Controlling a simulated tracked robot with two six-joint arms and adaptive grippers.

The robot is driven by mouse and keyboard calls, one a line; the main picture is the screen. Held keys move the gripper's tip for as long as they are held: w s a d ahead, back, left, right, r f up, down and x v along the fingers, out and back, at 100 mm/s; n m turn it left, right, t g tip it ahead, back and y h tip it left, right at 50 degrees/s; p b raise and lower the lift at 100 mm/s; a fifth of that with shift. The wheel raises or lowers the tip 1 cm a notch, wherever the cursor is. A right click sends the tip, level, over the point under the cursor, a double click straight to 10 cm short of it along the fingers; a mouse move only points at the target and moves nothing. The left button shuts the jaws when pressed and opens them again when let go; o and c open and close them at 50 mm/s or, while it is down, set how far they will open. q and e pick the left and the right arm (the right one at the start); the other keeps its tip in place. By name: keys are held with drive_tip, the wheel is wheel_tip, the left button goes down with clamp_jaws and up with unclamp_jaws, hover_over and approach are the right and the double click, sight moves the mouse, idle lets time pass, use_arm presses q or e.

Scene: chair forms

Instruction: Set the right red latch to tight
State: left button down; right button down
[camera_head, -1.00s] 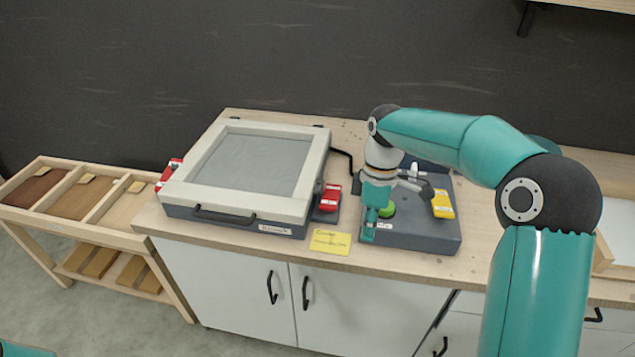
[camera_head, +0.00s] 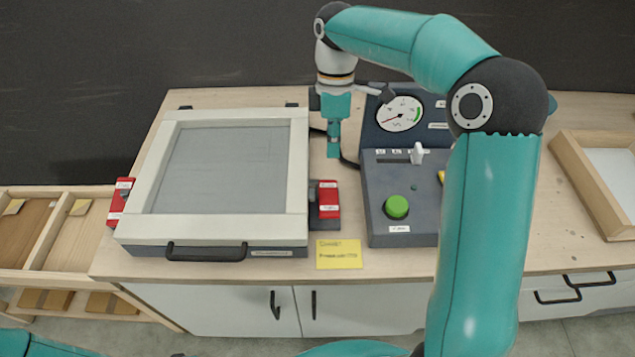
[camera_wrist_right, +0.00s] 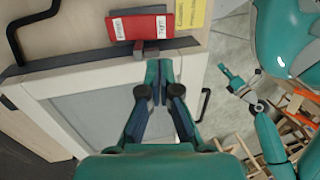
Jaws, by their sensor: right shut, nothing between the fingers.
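The right red latch (camera_head: 328,198) sits on the right side of the pale-framed press (camera_head: 215,240). In the right wrist view the red latch (camera_wrist_right: 139,27) bears two white labels; the right one reads "Tight", the left one is unclear. My right gripper (camera_head: 333,152) is shut and empty, pointing down beyond the latch, between the press and the dark control box. In the wrist view its fingertips (camera_wrist_right: 158,66) are just below the latch in the picture, apparently apart from it. My left gripper (camera_wrist_right: 230,76) shows small at the right of the wrist view; its jaws are unclear.
The control box (camera_head: 378,232) with a gauge (camera_head: 399,114), white lever (camera_head: 417,153) and green button (camera_head: 397,207) stands to the right. A yellow note (camera_head: 338,254) lies in front. Another red latch (camera_head: 119,200) is on the press's left side. A wooden tray (camera_head: 567,160) is at far right.

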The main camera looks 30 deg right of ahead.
drive_tip(key=w, duration=0.1)
drive_tip(key=p, duration=0.2)
approach(327, 205)
drive_tip(key=x, duration=0.7)
drive_tip(key=shift+s+f, duration=0.1)
drive_tip(key=shift+s, duration=0.05)
drive_tip(key=shift+b, duration=0.3)
